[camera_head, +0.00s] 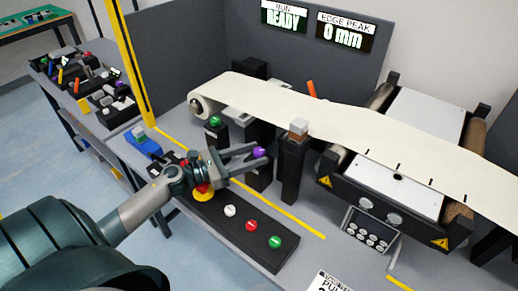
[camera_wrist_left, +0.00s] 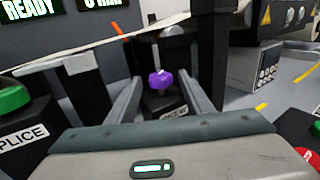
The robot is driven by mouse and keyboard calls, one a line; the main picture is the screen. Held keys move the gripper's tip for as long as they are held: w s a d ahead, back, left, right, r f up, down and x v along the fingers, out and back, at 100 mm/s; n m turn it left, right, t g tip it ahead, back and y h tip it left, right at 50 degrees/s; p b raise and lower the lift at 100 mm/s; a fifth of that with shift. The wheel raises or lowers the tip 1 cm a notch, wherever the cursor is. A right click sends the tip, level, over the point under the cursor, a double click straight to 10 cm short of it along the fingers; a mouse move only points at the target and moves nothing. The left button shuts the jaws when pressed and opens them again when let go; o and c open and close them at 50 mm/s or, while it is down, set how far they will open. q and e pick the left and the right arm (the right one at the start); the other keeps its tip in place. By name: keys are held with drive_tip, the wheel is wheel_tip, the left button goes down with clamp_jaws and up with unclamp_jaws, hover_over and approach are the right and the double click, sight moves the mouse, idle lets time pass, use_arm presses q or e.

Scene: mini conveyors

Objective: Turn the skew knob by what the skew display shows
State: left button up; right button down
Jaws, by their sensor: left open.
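A purple lobed knob (camera_head: 259,152) sits on a dark box under the web; it also shows in the left wrist view (camera_wrist_left: 160,80). The label on its box is too small to read. My left gripper (camera_head: 264,154) is open at the knob, one finger to each side. In the left wrist view, a gap shows between the knob and each finger. I cannot make out a skew display. Two wall displays read "RUN READY" (camera_head: 284,17) and "EDGE PEAK 0 mm" (camera_head: 345,32). My right gripper is not in view.
A cream web (camera_head: 270,98) runs above the knob. A dark post (camera_head: 292,165) stands just right of it. A green button box (camera_head: 215,128) stands to the left. A panel with white, red and green buttons (camera_head: 250,226) lies in front. A keypad (camera_head: 369,230) is farther right.

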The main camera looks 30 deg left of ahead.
use_arm(q)
drive_tip(key=shift+x, duration=1.2)
drive_tip(key=c, duration=1.1)
drive_tip(key=shift+o, duration=0.3)
drive_tip(key=shift+p, duration=0.3)
